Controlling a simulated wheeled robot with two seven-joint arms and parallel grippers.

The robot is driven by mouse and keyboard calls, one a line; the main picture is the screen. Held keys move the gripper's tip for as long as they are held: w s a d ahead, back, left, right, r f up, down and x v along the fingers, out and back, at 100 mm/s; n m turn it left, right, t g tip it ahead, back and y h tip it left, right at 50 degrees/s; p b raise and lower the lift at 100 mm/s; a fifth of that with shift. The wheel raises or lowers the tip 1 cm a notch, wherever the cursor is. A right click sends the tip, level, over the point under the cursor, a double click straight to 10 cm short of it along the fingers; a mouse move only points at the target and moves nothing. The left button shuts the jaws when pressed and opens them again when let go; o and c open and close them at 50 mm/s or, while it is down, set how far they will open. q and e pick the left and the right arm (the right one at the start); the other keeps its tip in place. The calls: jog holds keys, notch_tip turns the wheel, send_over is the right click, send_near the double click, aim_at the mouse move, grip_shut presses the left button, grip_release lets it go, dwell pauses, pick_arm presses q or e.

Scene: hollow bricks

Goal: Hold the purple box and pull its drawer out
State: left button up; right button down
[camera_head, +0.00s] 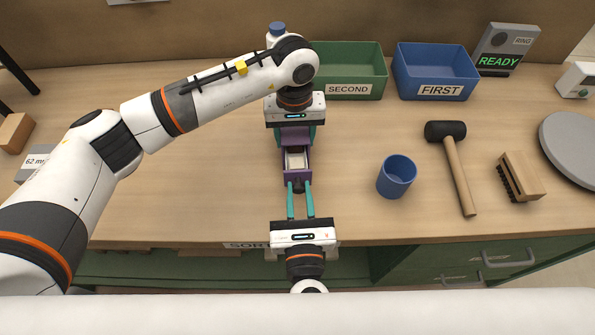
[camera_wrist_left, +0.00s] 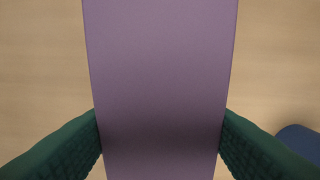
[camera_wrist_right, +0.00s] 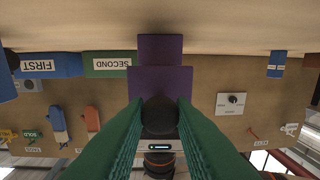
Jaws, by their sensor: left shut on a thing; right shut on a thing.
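The purple box (camera_head: 293,138) stands on the table with its drawer (camera_head: 296,180) partly out toward my side. The open part of the drawer shows a pale interior or content; I cannot tell which. My left gripper (camera_head: 296,136) is shut across the box from above. In the left wrist view the box's purple top (camera_wrist_left: 160,80) lies between both fingers. My right gripper (camera_head: 300,192) is shut on the drawer's dark round knob (camera_wrist_right: 160,115). The right wrist view shows the purple drawer front (camera_wrist_right: 160,82) behind the knob.
A green bin marked SECOND (camera_head: 348,72) and a blue bin marked FIRST (camera_head: 435,72) stand at the back. The table left of the box is mostly clear.

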jog(key=s, duration=0.5)
jog(key=shift+d, duration=0.15)
pick_arm(q)
jog(key=shift+w, duration=0.1)
pick_arm(e)
jog(key=shift+s, duration=0.2)
jog(key=c, duration=1.2)
grip_release()
jog(key=s, duration=0.7)
jog(key=shift+s+d, duration=0.2)
pick_arm(q)
jog(key=o, duration=1)
jog(key=shift+c, duration=0.2)
